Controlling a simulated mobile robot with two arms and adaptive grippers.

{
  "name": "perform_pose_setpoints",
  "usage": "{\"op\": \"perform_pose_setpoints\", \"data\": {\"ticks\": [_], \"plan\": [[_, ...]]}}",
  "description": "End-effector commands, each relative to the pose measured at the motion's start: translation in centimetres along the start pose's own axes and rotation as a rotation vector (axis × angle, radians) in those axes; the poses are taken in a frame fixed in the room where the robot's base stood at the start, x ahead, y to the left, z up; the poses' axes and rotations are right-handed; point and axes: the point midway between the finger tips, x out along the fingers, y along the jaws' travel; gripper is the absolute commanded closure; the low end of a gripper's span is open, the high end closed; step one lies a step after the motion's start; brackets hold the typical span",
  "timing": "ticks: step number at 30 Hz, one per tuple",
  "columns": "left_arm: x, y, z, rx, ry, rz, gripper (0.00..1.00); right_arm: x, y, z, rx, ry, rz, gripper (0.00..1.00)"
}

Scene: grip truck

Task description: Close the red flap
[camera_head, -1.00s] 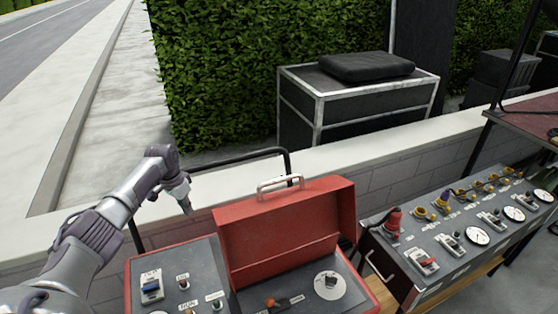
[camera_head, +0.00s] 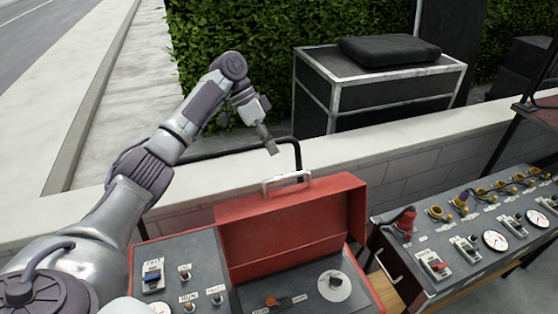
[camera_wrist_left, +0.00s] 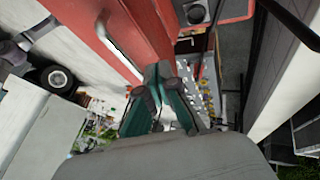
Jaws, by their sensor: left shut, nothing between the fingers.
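The red flap (camera_head: 293,226) stands open and upright on the red control box, with a metal handle (camera_head: 287,182) on its top edge. It hides nothing of the dial and orange knob in front of it. My left gripper (camera_head: 273,150) is shut and empty. It hangs just above and behind the handle, pointing down, and does not appear to touch the flap. In the left wrist view the shut fingers (camera_wrist_left: 161,100) show near the flap (camera_wrist_left: 145,30) and its handle (camera_wrist_left: 118,48). My right gripper is not in view.
A grey panel with a blue switch (camera_head: 152,273) is left of the flap. A second console (camera_head: 480,245) with gauges and switches stands to the right. A low wall (camera_head: 420,142) and a black tube rail (camera_head: 225,150) run behind. A black case (camera_head: 385,85) stands beyond.

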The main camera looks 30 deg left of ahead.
Motion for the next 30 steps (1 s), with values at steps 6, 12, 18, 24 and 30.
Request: {"op": "perform_pose_setpoints", "data": {"ticks": [6,12,18,24,30], "plan": [[2.8,1.6,0.2,0.001,-0.003,-0.002,1.0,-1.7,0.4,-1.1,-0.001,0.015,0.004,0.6],[4.0,2.9,0.3,0.0,-0.001,-0.002,1.0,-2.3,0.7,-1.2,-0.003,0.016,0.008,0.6],[4.3,3.2,0.4,-0.002,0.0,-0.002,1.0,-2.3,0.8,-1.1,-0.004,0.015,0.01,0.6],[4.3,3.1,0.4,-0.002,0.0,-0.002,1.0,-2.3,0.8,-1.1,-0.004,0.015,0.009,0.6],[4.0,3.4,0.4,0.005,-0.004,-0.02,1.0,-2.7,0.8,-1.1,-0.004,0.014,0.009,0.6]]}}
